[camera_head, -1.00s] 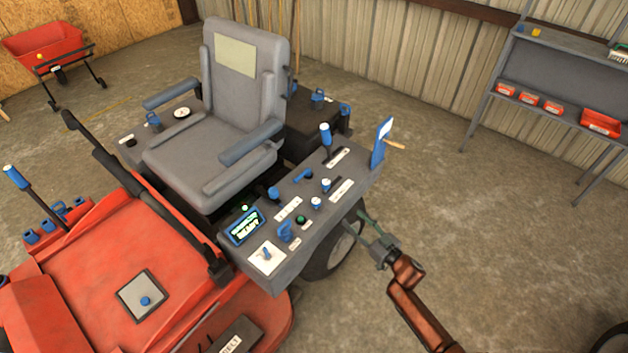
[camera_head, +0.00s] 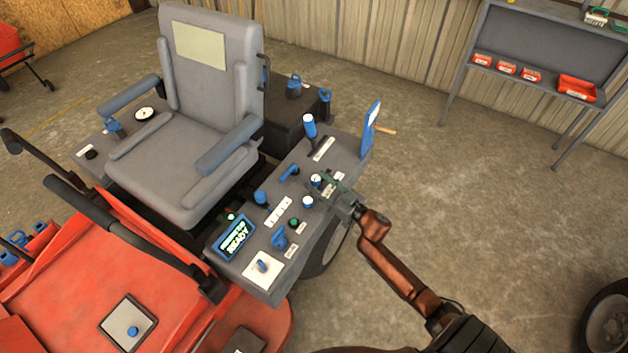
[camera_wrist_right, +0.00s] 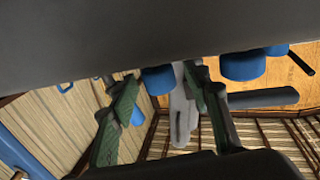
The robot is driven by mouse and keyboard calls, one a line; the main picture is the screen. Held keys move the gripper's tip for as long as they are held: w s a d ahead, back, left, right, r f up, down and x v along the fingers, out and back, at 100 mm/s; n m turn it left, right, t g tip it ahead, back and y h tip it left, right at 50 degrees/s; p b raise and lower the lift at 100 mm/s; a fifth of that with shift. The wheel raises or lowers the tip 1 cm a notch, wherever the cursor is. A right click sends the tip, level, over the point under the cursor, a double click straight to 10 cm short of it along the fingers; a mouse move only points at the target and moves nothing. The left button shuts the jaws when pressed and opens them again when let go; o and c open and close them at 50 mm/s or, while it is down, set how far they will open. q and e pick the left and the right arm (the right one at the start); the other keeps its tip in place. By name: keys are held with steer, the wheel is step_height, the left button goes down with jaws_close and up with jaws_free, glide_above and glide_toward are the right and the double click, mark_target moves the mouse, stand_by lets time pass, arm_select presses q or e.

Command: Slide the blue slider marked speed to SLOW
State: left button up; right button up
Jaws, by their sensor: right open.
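The grey console beside the seat carries several blue controls; their labels are too small to read, so I cannot confirm which is marked speed. A blue knob with a pale top (camera_head: 316,180), apparently at the near end of a dark slot, is beside my right gripper (camera_head: 327,187). A similar blue knob (camera_head: 307,202) stands just nearer. My right gripper is open, its fingers at the console's right edge. In the right wrist view its fingers (camera_wrist_right: 165,115) are spread, with a blue knob (camera_wrist_right: 159,79) showing between them and another (camera_wrist_right: 243,65) to the right. Contact cannot be told.
A tall blue lever (camera_head: 310,126) and a blue upright panel (camera_head: 371,128) stand at the console's far end. A lit display (camera_head: 234,238) and a blue switch (camera_head: 262,265) are at its near end. The seat (camera_head: 205,120) is left.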

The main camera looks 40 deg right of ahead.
steer(key=shift+w+a, duration=0.15)
steer(key=shift+w, duration=0.65)
steer(key=shift+c, duration=0.2)
jaws_close()
